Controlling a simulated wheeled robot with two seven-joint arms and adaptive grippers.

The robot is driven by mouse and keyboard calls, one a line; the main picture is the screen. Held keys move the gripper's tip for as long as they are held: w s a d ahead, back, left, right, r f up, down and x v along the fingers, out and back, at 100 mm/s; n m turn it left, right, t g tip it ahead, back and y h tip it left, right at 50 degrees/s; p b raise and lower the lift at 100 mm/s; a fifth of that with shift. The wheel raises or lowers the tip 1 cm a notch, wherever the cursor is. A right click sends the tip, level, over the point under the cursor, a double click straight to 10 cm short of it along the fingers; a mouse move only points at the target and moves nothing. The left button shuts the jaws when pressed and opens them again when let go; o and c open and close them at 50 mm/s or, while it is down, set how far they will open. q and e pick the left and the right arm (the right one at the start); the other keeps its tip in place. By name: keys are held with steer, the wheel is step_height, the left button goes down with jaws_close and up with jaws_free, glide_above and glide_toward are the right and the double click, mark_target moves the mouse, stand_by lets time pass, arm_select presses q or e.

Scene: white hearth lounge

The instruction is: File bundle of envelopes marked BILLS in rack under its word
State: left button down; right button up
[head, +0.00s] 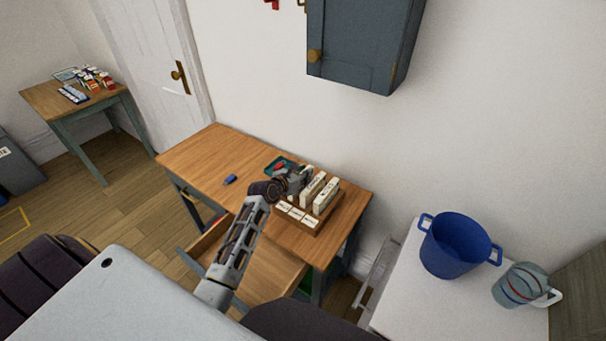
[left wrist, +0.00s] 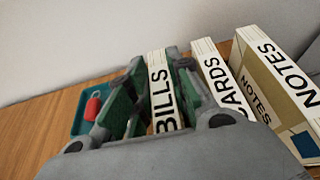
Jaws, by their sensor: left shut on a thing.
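The bundle of envelopes marked BILLS (left wrist: 162,90) stands upright between the green-padded fingers of my left gripper (left wrist: 160,95), which is shut on it. In the head view my left gripper (head: 300,178) is over the left part of the wooden rack (head: 318,227) on the desk and mostly hides that bundle. The rack has white word labels along its front, too small to read. The CARDS bundle (left wrist: 216,80) and the NOTES bundle (left wrist: 270,80) stand upright to the right of BILLS. The foot of BILLS is hidden, so I cannot tell whether it touches the rack.
A teal tray (left wrist: 82,122) with a red item (left wrist: 93,106) lies left of the gripper. A blue item (head: 230,179) lies on the wooden desk (head: 205,155). The desk's drawer (head: 262,268) is open. A blue tub (head: 455,245) stands on a white surface at the right.

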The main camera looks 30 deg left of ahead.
arm_select(q)
steer(key=c, duration=1.6)
jaws_free()
steer(key=shift+f, duration=0.1)
steer(key=shift+o, duration=0.2)
steer(key=v, duration=1.2)
